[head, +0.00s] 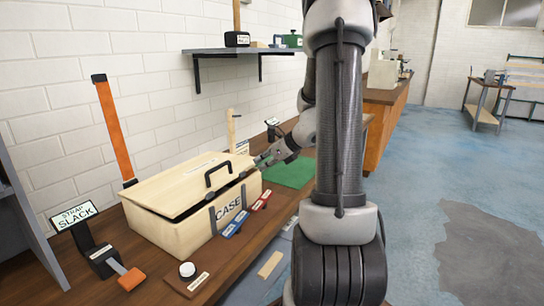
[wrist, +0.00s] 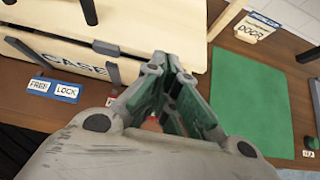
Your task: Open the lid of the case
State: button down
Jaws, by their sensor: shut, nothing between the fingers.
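The pale wooden case (head: 168,232), marked CASE, stands on the workbench. Its lid (head: 165,184) lies over the body, with a dark gap along the front edge; I cannot tell whether it is fully closed. A black handle (head: 218,172) stands up from the lid. My gripper (head: 262,158) is shut and empty by the right end of the case. In the wrist view, my gripper (wrist: 172,62) is at the right end of the case (wrist: 65,55), close to the lid edge; contact cannot be made out.
Blue and red tags lie along the case front, including FREE and LOCK tags (wrist: 55,90). A green mat (head: 290,173) lies right of the case. At left are a STRAP SLACK sign (head: 74,215) and an upright orange strap (head: 115,130). A shelf (head: 245,51) hangs above.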

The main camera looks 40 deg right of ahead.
jog(key=shift+w+a+r, duration=0.25)
jog(key=shift+w+r, duration=0.1)
jog(key=shift+w, duration=0.25)
jog(key=shift+w+a+r, duration=0.25)
jog(key=shift+w+r, duration=0.05)
jog(key=shift+w, duration=0.25)
jog(key=shift+w+r, duration=0.25)
jog(key=shift+r, duration=0.35)
jog(key=shift+s+r, duration=0.1)
dwell(0.6)
